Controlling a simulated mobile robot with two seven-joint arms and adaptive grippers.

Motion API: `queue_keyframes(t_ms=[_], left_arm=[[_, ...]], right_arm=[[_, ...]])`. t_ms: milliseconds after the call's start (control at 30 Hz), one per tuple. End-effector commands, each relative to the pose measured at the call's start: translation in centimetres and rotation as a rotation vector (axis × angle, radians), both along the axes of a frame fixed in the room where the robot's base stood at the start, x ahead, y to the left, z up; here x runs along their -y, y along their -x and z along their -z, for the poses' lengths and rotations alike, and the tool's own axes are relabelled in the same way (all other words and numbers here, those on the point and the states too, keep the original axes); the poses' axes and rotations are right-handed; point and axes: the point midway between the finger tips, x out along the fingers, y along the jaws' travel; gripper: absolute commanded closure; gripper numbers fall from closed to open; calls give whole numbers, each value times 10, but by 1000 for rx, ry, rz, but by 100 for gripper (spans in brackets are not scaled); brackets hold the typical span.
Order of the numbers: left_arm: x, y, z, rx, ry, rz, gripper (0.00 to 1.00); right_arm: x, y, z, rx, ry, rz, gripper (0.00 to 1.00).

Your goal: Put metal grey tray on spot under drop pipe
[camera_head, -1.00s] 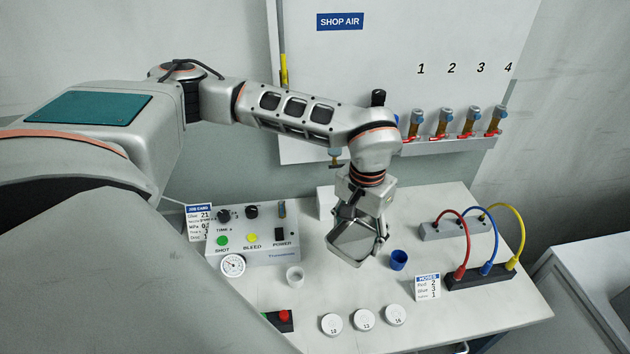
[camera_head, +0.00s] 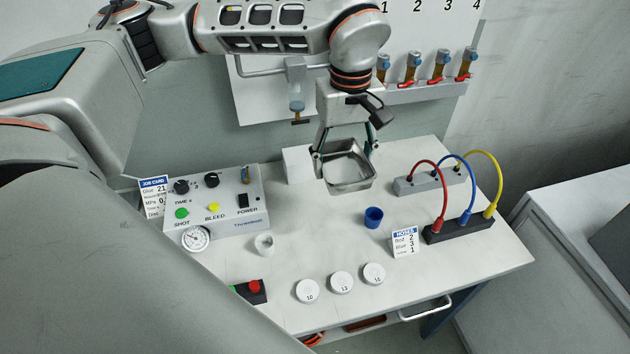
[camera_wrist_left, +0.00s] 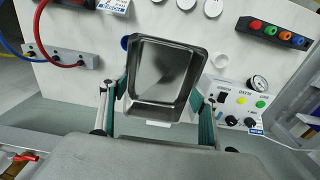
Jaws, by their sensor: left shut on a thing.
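The metal grey tray (camera_head: 349,186) is a square, empty pan, held roughly level with its open top up. My left gripper (camera_head: 344,155) is shut on it, a finger at each side. The tray also shows between the fingers in the left wrist view (camera_wrist_left: 162,75). It is by the back of the bench, right of a white block (camera_head: 297,163); I cannot tell whether it touches the bench top. A grey drop pipe (camera_head: 296,80) with a brass end hangs from the wall, left of and higher than the tray. No marked spot is distinguishable. My right gripper is out of view.
A control box (camera_head: 215,203) stands left on the bench (camera_head: 320,250). A blue cup (camera_head: 373,217), a white cup (camera_head: 264,244) and white discs (camera_head: 341,282) lie in front. Hose blocks (camera_head: 465,226) stand at right. The bench middle is mostly clear.

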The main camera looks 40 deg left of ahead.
Motion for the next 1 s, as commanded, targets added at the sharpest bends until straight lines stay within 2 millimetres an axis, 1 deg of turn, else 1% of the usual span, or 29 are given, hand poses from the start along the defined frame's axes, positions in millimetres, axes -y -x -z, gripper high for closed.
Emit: queue_keyframes(t_ms=[33, 200, 400, 500, 633, 867, 1000], left_arm=[[0, 2, 12, -7, -1, 0, 62], [0, 2, 54, -9, -1, 2, 62], [0, 2, 103, -9, -1, 2, 62], [0, 2, 124, -7, -1, 2, 62], [0, 1, 142, -4, 0, 2, 62], [0, 0, 155, -1, 0, 3, 62], [0, 2, 175, -5, 0, 3, 62]], right_arm=[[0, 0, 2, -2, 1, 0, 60], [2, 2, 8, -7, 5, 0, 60], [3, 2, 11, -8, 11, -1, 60], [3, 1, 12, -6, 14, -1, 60], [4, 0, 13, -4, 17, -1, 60], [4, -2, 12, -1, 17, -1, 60], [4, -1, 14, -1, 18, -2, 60]])
